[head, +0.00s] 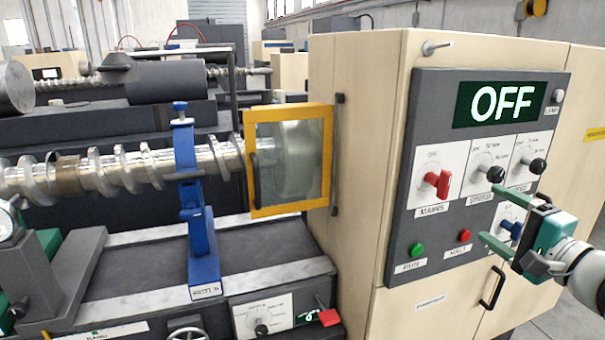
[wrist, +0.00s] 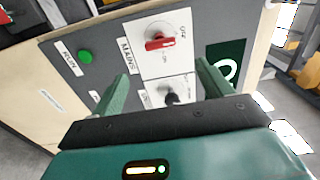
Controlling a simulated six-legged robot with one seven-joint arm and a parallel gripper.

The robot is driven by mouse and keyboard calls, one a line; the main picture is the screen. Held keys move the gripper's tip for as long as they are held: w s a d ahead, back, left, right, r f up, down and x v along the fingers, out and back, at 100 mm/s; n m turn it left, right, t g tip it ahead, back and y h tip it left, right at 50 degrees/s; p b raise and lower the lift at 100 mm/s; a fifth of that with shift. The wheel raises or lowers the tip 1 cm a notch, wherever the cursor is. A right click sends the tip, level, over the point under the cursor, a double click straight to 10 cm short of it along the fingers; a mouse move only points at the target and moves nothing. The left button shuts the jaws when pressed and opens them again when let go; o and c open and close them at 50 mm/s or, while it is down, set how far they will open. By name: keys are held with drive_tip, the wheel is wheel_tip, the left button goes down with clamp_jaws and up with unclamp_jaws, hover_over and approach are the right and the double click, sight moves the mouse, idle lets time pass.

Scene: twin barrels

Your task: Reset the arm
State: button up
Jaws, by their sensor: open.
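My gripper (head: 492,217) is at the right in the head view, in front of the grey control panel (head: 400,235). Its green fingers are spread apart with nothing between them that it holds. In the wrist view my gripper (wrist: 162,85) also shows its two fingers apart, with the panel behind them. A black knob (wrist: 173,98) appears between the fingers, and whether they touch it cannot be told. A blue knob (head: 510,229) is partly hidden behind the gripper in the head view.
The panel carries an OFF display (head: 500,103), a red MAINS switch (head: 438,182), a green button (head: 417,249) and a red button (head: 463,236). A cabinet door handle (head: 492,288) sticks out below. A yellow-framed guard (head: 290,160) and a large screw (head: 110,168) stand left.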

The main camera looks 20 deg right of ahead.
drive_tip(key=w+a+f+n+g+y, duration=0.2)
drive_tip(key=a+f+n+g+y, duration=0.15)
drive_tip(key=a, duration=0.65)
drive_tip(key=w+a+f+n+g+y, duration=0.15)
drive_tip(key=a+f+n+g, duration=0.3)
drive_tip(key=a, duration=0.65)
drive_tip(key=s+a+f+n+g+h, duration=0.4)
drive_tip(key=s+a+f+n+h, duration=0.1)
drive_tip(key=a+f+n, duration=0.3)
drive_tip(key=shift+s+a+n+h, duration=0.3)
drive_tip(key=shift+s+a+n, duration=0.45)
drive_tip(key=shift+a, duration=0.5)
drive_tip(key=shift+s, duration=0.1)
